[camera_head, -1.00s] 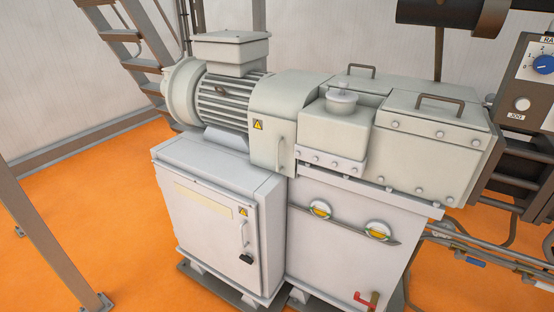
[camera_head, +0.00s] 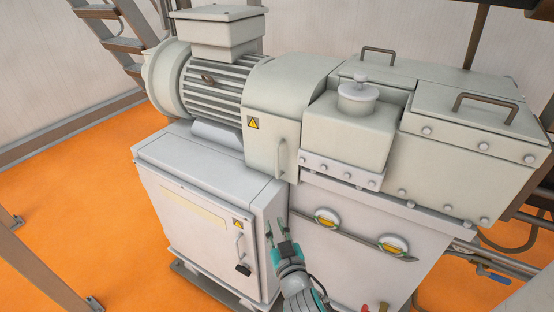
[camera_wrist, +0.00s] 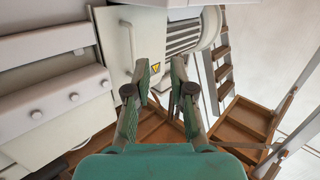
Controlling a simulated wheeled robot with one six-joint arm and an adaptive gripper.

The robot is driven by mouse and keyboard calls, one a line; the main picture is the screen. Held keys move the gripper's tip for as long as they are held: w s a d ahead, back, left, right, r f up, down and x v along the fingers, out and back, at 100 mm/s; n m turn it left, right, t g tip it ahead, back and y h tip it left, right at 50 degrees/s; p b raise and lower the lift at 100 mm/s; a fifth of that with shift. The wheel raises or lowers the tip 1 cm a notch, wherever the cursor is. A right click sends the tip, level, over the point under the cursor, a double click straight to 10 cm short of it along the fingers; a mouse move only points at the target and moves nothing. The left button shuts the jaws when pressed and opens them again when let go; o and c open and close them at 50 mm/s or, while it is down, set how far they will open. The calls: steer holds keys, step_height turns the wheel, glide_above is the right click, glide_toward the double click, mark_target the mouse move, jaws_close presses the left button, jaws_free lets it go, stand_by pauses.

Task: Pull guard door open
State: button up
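The guard door (camera_head: 262,148) is a pale panel between the motor and the gearbox housing, with a yellow warning triangle (camera_head: 253,123) and an upright handle (camera_head: 281,157) on its right side. It looks shut. My gripper (camera_head: 276,226) is below the handle, in front of the machine base, and apart from it. In the wrist view, my gripper (camera_wrist: 162,82) is open with nothing between its fingers. That view also shows the guard door (camera_wrist: 143,25) beyond the fingertips, with the handle (camera_wrist: 131,45) left of the left finger.
A grey cabinet (camera_head: 200,235) with its own handle stands below the motor (camera_head: 215,90). A rail with two yellow-marked round fittings (camera_head: 327,217) runs along the base right of my gripper. Open orange floor (camera_head: 60,200) lies to the left.

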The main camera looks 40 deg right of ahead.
mark_target(277, 155)
steer(key=w+d+r+m+g+h, duration=0.1)
steer(key=w+d+r+m+h, duration=0.25)
steer(key=w+d+r, duration=0.45)
steer(key=x, duration=0.6)
steer(key=r+x, duration=0.1)
steer(key=x, duration=0.2)
jaws_close()
